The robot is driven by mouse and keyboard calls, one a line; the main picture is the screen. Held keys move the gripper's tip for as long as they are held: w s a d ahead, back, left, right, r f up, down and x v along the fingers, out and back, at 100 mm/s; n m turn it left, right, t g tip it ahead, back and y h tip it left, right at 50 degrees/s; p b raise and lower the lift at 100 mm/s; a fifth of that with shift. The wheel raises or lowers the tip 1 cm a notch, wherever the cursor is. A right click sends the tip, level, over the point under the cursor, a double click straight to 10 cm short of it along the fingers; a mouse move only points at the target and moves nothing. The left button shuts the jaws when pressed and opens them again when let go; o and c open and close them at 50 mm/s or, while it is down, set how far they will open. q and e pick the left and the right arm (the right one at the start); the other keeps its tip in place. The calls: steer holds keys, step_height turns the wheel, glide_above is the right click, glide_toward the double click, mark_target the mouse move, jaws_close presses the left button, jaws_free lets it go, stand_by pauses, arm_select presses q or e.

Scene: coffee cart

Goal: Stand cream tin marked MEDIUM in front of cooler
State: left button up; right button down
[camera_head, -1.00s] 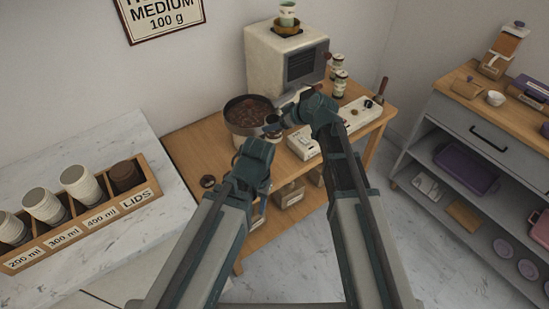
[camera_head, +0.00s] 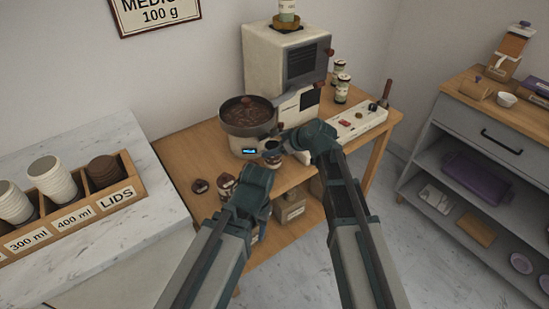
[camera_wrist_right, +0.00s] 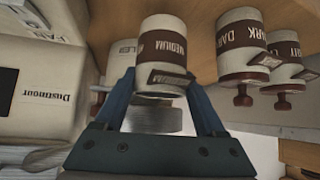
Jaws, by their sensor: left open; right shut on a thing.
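The cream tin marked MEDIUM (camera_wrist_right: 165,45) is between the fingers of my right gripper (camera_wrist_right: 163,95), which is shut on it. It looks upside down in the right wrist view, lid knob hidden. In the head view my right gripper (camera_head: 280,150) is just right of the cooler (camera_head: 249,125), a pan of dark beans on a pale base with a blue display. The held tin's dark top (camera_head: 272,156) shows there, partly hidden. My left gripper (camera_head: 252,188) is open, low at the table's front, near other tins. Whether the tin touches the table is unclear.
A DARK tin (camera_wrist_right: 240,45) and another cream tin (camera_wrist_right: 285,55) stand beside the held one. A dark-lidded tin (camera_head: 201,186) is at the table's left front. The roaster (camera_head: 285,60) stands behind, a switch panel (camera_head: 358,118) to the right. Table left of the cooler is clear.

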steer(key=shift+f+b, duration=0.95)
steer(key=shift+f, duration=0.45)
steer(key=shift+f, duration=0.15)
jaws_free()
steer(key=shift+r, duration=0.2)
steer(key=p+v, duration=0.8)
steer(key=v, duration=0.4)
